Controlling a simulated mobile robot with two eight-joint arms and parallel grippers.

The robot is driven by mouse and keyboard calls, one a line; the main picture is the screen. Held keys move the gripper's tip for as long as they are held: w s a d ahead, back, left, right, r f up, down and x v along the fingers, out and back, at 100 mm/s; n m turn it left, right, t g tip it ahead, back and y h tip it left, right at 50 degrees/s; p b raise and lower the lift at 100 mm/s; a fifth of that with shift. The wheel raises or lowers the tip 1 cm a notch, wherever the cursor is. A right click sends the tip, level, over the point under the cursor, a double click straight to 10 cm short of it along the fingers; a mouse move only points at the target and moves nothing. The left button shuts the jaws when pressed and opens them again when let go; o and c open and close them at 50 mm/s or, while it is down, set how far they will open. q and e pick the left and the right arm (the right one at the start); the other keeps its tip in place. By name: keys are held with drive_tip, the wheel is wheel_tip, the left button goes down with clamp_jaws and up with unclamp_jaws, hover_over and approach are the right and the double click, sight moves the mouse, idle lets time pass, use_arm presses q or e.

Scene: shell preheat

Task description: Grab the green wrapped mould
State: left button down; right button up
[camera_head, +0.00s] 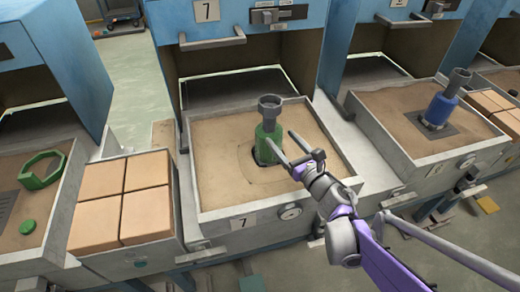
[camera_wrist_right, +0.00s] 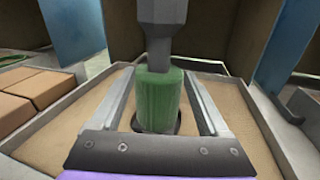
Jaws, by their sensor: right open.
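The green wrapped mould (camera_head: 268,141) stands upright in the sand of the middle tray, with a grey cup-shaped top (camera_head: 270,103). My right gripper (camera_head: 292,147) is open and reaches in from the right, close to the mould. In the right wrist view the green body (camera_wrist_right: 160,98) stands between the two open fingers of the gripper (camera_wrist_right: 164,92), with a gap visible at each side. The mould's base sits in a dark opening in the sand. My left gripper is not in view.
Brown blocks (camera_head: 148,170) fill a bin at left. A blue mould (camera_head: 440,108) stands in the right tray. A green ring (camera_head: 42,170) lies in the left tray.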

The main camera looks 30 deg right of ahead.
drive_tip(key=shift+w+a+f+n, duration=0.1)
drive_tip(key=shift+w+f+n, duration=0.15)
drive_tip(key=shift+n, duration=0.15)
drive_tip(key=shift+w+y, duration=0.25)
drive_tip(key=shift+y, duration=0.05)
drive_tip(key=w+b, duration=0.2)
drive_tip(key=w, duration=0.7)
drive_tip(key=shift+w+r, duration=0.1)
drive_tip(key=shift+w, duration=0.3)
clamp_jaws()
idle(0.4)
